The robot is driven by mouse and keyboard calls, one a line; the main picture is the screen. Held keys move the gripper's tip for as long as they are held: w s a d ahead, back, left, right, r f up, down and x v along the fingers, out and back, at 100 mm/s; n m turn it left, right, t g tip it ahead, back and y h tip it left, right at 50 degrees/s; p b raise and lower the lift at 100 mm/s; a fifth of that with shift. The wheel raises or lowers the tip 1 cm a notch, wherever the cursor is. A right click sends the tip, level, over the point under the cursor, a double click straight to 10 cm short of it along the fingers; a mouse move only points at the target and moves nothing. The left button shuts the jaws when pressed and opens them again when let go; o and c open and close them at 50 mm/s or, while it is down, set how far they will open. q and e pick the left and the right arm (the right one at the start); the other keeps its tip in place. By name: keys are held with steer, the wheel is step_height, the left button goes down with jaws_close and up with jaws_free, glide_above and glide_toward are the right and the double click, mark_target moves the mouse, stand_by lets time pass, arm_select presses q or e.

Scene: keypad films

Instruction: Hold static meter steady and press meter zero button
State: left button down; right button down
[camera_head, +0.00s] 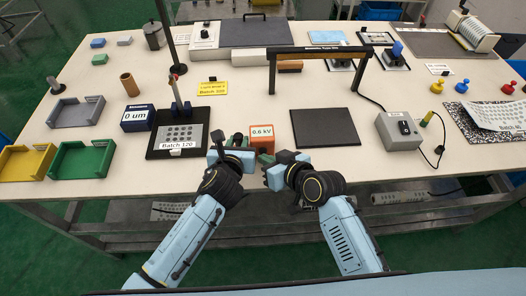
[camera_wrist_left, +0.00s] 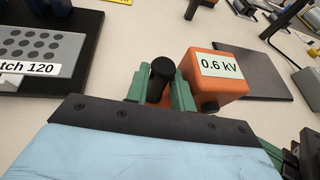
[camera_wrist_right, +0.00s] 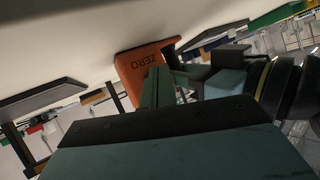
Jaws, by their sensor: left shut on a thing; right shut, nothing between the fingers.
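The static meter (camera_head: 262,146) is a small orange box at the table's front edge, with a white "0.6 kV" readout on top. It also shows in the left wrist view (camera_wrist_left: 232,88). My left gripper (camera_head: 240,140) is beside it on the left, shut on the meter's black handle (camera_wrist_left: 160,78). My right gripper (camera_head: 264,160) is shut and empty, just in front of the meter. In the right wrist view its fingertips (camera_wrist_right: 157,76) are close to the orange face (camera_wrist_right: 133,68) marked "ZERO". The button itself is hidden, and I cannot tell whether they touch.
A black board with a dotted film labelled "Batch 120" (camera_head: 180,136) lies left of the meter. A grey switch box (camera_head: 398,131) stands farther right. Green (camera_head: 82,160) and yellow (camera_head: 25,163) trays sit left.

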steer(key=shift+w, duration=0.25)
stand_by(0.3)
steer(key=shift+s, duration=0.85)
steer(key=s, duration=0.5)
stand_by(0.8)
arm_select(q)
steer(key=c, duration=1.1)
jaws_free()
steer(key=shift+s, duration=0.1)
